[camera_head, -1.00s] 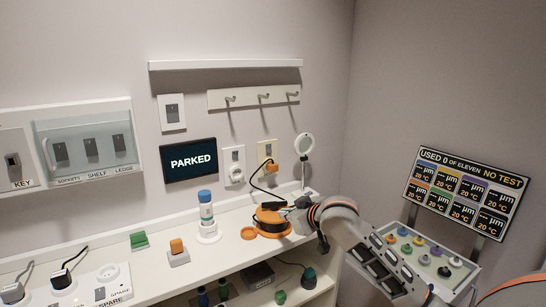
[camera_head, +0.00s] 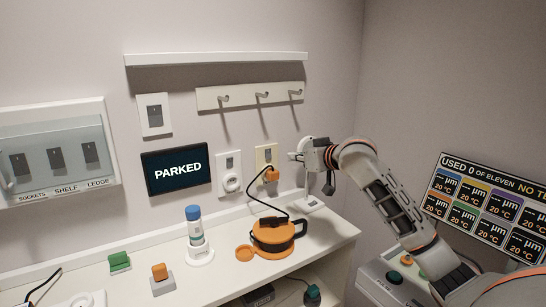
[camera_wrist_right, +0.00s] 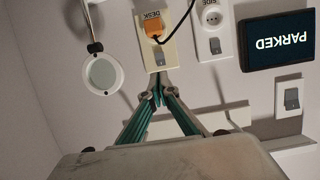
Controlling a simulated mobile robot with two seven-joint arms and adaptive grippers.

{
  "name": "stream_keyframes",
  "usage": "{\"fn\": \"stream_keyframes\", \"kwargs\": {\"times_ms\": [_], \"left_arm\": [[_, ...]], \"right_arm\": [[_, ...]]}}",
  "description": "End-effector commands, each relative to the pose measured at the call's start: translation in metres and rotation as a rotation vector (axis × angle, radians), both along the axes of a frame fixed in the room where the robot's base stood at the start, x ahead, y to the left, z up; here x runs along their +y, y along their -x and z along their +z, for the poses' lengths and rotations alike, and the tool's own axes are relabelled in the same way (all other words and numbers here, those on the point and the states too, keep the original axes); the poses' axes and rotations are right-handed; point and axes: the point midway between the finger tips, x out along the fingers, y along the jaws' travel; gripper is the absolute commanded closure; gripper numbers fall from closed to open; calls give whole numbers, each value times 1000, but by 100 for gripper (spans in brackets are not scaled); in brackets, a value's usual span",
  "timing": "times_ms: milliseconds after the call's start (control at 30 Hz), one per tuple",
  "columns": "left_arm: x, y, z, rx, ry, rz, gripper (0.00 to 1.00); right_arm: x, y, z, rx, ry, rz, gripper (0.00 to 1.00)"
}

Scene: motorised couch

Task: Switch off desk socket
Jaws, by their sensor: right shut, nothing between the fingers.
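The desk socket (camera_head: 264,151) is a cream wall plate with a grey rocker switch and an orange plug (camera_head: 270,174) below it. In the right wrist view, turned upside down, the plate is labelled DESK, with the plug (camera_wrist_right: 155,30) and the rocker switch (camera_wrist_right: 160,54) showing. My right gripper (camera_head: 293,157) is right of the plate in the head view, shut and empty. Its closed fingertips (camera_wrist_right: 157,92) appear just past the plate's switch end in the wrist view; I cannot tell whether they touch. My left gripper is out of view.
A white SIDE socket (camera_head: 229,172) and PARKED screen (camera_head: 177,166) are left of the desk socket. Hooks (camera_head: 262,97) hang above. The black cord runs to an orange-black pot (camera_head: 273,235) on the counter. A round mirror (camera_wrist_right: 103,74) stands beside the plate.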

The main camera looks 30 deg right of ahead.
Motion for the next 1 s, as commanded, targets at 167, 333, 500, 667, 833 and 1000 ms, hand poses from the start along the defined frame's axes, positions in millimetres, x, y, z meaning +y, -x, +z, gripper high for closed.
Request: {"fn": "stream_keyframes", "kwargs": {"times_ms": [167, 333, 500, 667, 833, 1000], "left_arm": [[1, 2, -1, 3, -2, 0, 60], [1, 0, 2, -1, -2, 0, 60], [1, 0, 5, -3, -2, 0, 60], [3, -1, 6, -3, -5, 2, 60], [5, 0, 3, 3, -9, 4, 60], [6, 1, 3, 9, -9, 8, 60]], "right_arm": [[0, 0, 0, 0, 0, 0, 100], [0, -9, -3, 1, -3, -1, 100], [0, -34, -11, 2, -5, -2, 100], [1, -62, -20, 1, -4, -1, 100], [0, -89, -30, 2, -2, -1, 100], [0, -112, -37, 2, -1, 0, 100]]}}
